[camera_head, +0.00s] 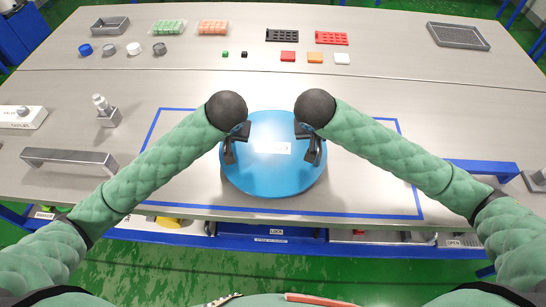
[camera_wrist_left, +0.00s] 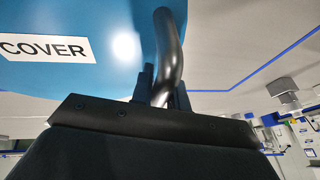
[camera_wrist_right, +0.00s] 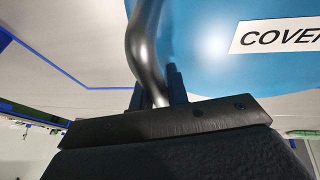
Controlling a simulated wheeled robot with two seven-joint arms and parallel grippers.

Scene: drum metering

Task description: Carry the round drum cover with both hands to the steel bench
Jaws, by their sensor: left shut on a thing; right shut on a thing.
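The round blue drum cover (camera_head: 272,172) has a white label and a dark bar handle on each side. In the head view it shows over the front middle of the steel bench (camera_head: 380,95), overlapping the blue-outlined rectangle. I cannot tell whether it touches the bench top. My left gripper (camera_head: 231,150) is shut on the cover's left handle (camera_wrist_left: 170,50). My right gripper (camera_head: 314,150) is shut on its right handle (camera_wrist_right: 143,45). The "COVER" label shows in the left wrist view (camera_wrist_left: 45,48) and the right wrist view (camera_wrist_right: 275,35).
A grey bar handle piece (camera_head: 70,157), a valve box (camera_head: 22,117) and a small metal fitting (camera_head: 105,110) stand at the left. Caps, packs, small blocks and trays (camera_head: 458,36) line the back. Blue drawers (camera_head: 270,238) lie below the front edge. The bench right of the cover is mostly clear.

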